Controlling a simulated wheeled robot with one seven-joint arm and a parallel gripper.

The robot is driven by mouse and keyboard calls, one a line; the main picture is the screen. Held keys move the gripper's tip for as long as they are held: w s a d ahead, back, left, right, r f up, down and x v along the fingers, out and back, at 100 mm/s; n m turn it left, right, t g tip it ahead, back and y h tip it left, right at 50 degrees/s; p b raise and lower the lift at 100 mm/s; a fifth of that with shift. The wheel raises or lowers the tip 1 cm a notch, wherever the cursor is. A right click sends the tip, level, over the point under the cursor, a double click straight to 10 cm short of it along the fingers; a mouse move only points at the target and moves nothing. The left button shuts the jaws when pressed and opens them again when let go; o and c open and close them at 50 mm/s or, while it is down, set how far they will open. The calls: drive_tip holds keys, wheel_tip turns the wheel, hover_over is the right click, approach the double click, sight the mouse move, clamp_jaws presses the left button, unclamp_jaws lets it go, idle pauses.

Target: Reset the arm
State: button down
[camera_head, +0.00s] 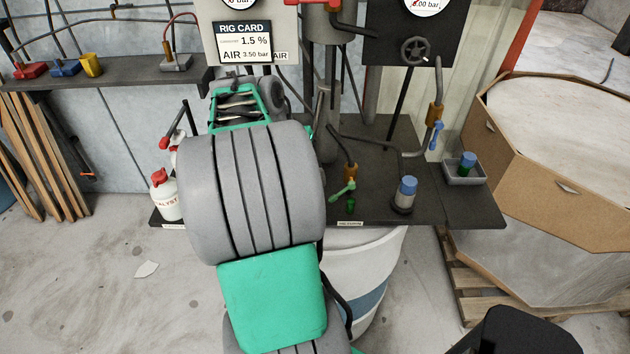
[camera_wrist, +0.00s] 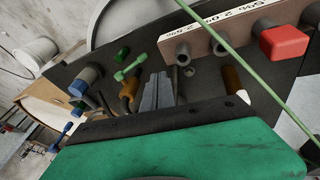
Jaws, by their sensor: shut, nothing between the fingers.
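My arm reaches up the middle of the head view, grey and green, over the dark bench. Its far end hides my fingertips there. In the wrist view my gripper (camera_wrist: 157,94) shows as two grey fingers close together, shut and empty. They point at the dark bench, between two brown-sleeved fittings. Whether they touch anything cannot be told.
On the dark bench (camera_head: 470,208) are a green-handled valve (camera_head: 344,189), a blue-capped pot (camera_head: 405,193) and a small tray (camera_head: 464,175). A white catalyst bottle (camera_head: 166,196) stands left of my arm. A cardboard box (camera_head: 540,150) is right. A red block (camera_wrist: 284,41) shows near my fingers.

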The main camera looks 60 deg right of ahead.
drive_tip(key=shift+w+a+r, duration=0.25)
drive_tip(key=shift+r, duration=0.2)
drive_tip(key=shift+w+a+r, duration=0.2)
drive_tip(key=shift+w+r, duration=0.05)
drive_tip(key=shift+r, duration=0.15)
drive_tip(key=shift+s+r, duration=0.1)
drive_tip(key=shift+r, duration=0.1)
drive_tip(key=shift+w+a, duration=0.15)
drive_tip(key=shift+w, duration=0.1)
drive_tip(key=w+a+n+t, duration=0.1)
drive_tip(key=w+a+n, duration=0.2)
drive_tip(key=a, duration=0.4)
drive_tip(key=w+a+r+n+t, duration=0.1)
drive_tip(key=w+a+n+t, duration=0.1)
drive_tip(key=w+a, duration=0.3)
drive_tip(key=w+a+n+t, duration=0.1)
drive_tip(key=w+a+n, duration=0.15)
drive_tip(key=a, duration=0.55)
drive_tip(key=s+a+n+t+y, duration=0.1)
drive_tip(key=a+n+y, duration=0.1)
drive_tip(key=a, duration=0.7)
drive_tip(key=s+a+f+n+y, duration=0.1)
drive_tip(key=a+n, duration=0.4)
drive_tip(key=a, duration=0.4)
drive_tip(key=shift+s+a+f+t+y, duration=0.2)
drive_tip(key=shift+s+f+t+y, duration=0.1)
drive_tip(key=shift+t+y, duration=0.1)
